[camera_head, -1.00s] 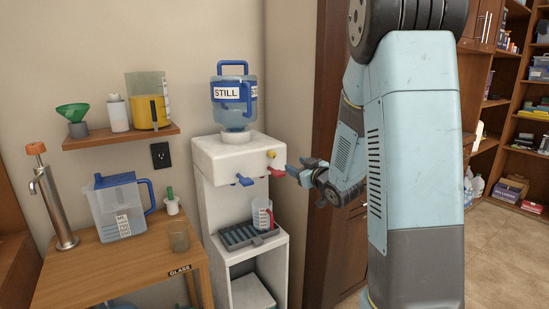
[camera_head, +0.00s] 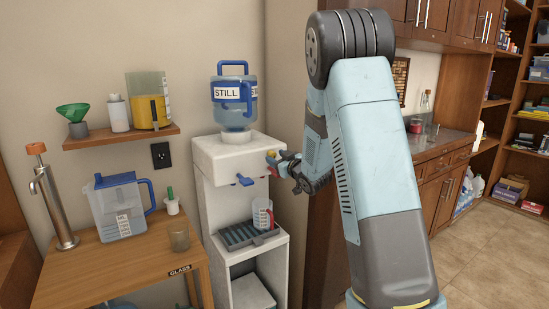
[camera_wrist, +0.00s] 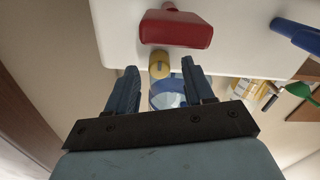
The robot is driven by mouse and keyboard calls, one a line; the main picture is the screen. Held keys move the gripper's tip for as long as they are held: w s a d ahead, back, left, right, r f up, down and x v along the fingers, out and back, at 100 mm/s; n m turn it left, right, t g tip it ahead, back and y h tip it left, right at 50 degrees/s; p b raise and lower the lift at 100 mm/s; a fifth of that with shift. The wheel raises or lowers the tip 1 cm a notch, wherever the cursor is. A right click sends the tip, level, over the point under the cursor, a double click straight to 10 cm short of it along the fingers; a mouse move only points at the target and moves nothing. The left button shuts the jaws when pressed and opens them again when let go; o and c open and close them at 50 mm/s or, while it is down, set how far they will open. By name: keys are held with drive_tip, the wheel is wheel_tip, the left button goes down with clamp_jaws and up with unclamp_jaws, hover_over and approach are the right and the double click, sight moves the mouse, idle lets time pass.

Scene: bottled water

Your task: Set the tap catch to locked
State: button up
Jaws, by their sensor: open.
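The white water dispenser (camera_head: 233,158) stands against the wall with a clear bottle labelled STILL (camera_head: 231,112) on top. A blue tap (camera_head: 244,181) is on its front; it also shows in the wrist view (camera_wrist: 298,36). In the wrist view the red tap (camera_wrist: 178,28) sits on the white body, with a small round yellow catch (camera_wrist: 159,65) beside it. My gripper (camera_head: 284,165) is at the dispenser's right front corner. In the wrist view my gripper (camera_wrist: 159,72) is open, with the catch between its fingertips; contact cannot be told. The gripper partly hides this corner in the head view.
A measuring cup (camera_head: 262,214) stands on the dispenser's drip tray (camera_head: 234,240). A wooden table (camera_head: 130,268) with a jug (camera_head: 119,207), a small glass (camera_head: 179,235) and a steel pump (camera_head: 52,205) is at left. A shelf (camera_head: 122,137) holds a funnel, bottle and yellow jug.

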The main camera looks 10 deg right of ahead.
drive_tip(key=shift+x, duration=1.15)
drive_tip(key=shift+c, duration=0.2)
clamp_jaws()
